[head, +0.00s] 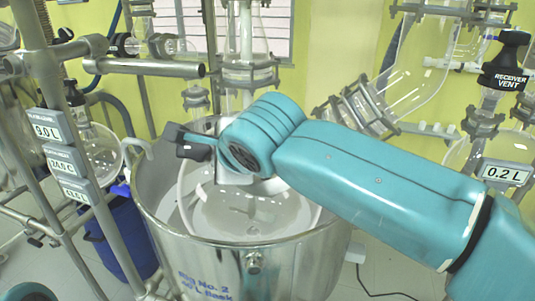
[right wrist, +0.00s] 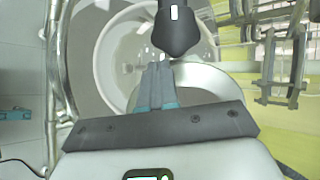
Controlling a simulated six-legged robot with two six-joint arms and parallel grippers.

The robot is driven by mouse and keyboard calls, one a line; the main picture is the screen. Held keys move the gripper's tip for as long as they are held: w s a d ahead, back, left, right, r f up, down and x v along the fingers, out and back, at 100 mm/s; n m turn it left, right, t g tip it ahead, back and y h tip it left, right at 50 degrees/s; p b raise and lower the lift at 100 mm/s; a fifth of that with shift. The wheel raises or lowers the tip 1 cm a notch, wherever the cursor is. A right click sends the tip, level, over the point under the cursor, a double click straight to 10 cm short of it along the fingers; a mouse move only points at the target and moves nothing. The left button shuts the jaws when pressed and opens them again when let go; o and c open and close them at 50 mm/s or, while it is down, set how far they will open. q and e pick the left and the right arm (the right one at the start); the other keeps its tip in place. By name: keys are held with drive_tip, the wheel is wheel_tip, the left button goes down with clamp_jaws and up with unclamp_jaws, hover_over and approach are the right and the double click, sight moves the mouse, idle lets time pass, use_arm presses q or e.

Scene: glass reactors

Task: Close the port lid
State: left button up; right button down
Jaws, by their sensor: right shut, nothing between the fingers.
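In the right wrist view, my right gripper (right wrist: 157,72) is shut with its grey fingers together and empty. A black rounded knob (right wrist: 174,35) is just beyond the fingertips; I cannot tell whether they touch it. The knob may belong to the port lid, but no lid is clearly made out. The round glass vessel (right wrist: 118,75) lies behind the fingers. In the head view, my teal right arm reaches in from the right over the steel bath (head: 305,265) and hides much of the vessel top. Dark parts (head: 193,151) show at the arm's end. My left gripper is not in view.
Steel posts and pipes with label plates (head: 50,131) stand at the left. Glassware with a receiver vent cap (head: 505,55) stands at the right. A blue bin (head: 120,240) is on the floor left of the bath. A cable lies on the floor at the right.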

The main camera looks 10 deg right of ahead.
drive_tip(key=shift+w+d+f+b, duration=0.15)
drive_tip(key=shift+w+f+b, duration=0.55)
drive_tip(key=shift+w+f, duration=0.2)
drive_tip(key=shift+f, duration=0.1)
drive_tip(key=shift+h, duration=0.3)
